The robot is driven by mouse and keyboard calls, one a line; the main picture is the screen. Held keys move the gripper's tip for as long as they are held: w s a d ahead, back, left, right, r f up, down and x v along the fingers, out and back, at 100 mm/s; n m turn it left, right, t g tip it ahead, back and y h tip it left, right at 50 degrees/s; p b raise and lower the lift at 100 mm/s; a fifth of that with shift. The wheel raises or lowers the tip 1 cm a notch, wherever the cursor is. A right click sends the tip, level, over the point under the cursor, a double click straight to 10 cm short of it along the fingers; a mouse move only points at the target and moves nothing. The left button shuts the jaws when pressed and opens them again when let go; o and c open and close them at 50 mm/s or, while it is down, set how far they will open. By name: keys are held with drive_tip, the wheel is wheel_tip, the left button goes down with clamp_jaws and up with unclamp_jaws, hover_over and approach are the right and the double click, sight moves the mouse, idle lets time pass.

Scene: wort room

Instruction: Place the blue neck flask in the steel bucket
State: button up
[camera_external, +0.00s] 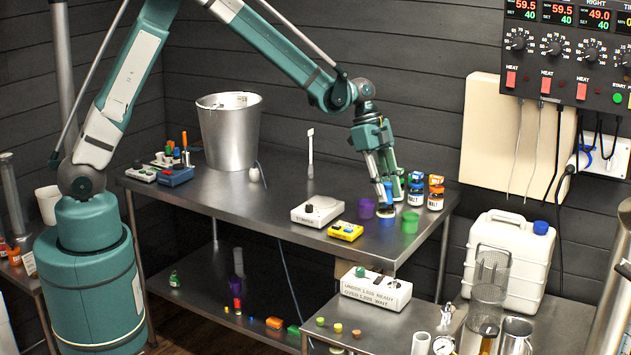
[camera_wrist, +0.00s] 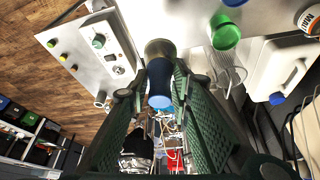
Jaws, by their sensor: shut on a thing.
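The blue neck flask (camera_wrist: 159,82) is between the two fingers of my gripper (camera_wrist: 163,92) in the wrist view, its blue neck towards the camera and its wider dull grey end beyond. My gripper is shut on it. In the external view my gripper (camera_external: 386,200) points down over the right part of the steel table, among small coloured cups, and the flask is hard to make out there. The steel bucket (camera_external: 229,145) stands upright on the left part of the same table, well apart from my gripper. Its inside is mostly hidden, and it is not in the wrist view.
A purple cup (camera_external: 366,208), blue cup (camera_external: 386,221) and green cup (camera_external: 410,222) stand near my gripper. The table's middle is mostly clear.

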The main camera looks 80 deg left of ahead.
wheel_tip(320, 180, up, 19)
drive_tip(key=a+n, duration=0.1)
drive_tip(key=a, duration=1.9)
drive_tip(key=shift+a, duration=0.3)
drive_tip(key=shift+n+y, duration=0.3)
drive_tip(key=shift+n, duration=0.2)
drive_tip(key=s+a, duration=0.1)
drive_tip(key=a, duration=0.5)
drive_tip(key=s+a, duration=0.2)
drive_tip(key=a, duration=0.4)
drive_tip(key=s+a, duration=0.1)
drive_tip(key=a, duration=0.5)
drive_tip(key=shift+s+a+r, duration=0.15)
drive_tip(key=shift+s+a, duration=0.1)
drive_tip(key=shift+a, duration=0.1)
drive_tip(key=shift+c, duration=0.2)
drive_tip(key=s+a+n, duration=0.1)
drive_tip(key=s+a, duration=0.9)
drive_tip(key=a, duration=0.3)
drive_tip(key=s+a+n+t, duration=0.1)
drive_tip(key=s+a, duration=0.9)
drive_tip(key=a, duration=0.4)
drive_tip(key=s+a+n, duration=0.1)
drive_tip(key=s+a, duration=0.9)
drive_tip(key=a, duration=0.3)
wheel_tip(320, 180, down, 18)
drive_tip(key=shift+w+f+y+b, duration=0.2)
drive_tip(key=shift+w+y+b, duration=0.05)
drive_tip(key=shift+y+b, duration=0.1)
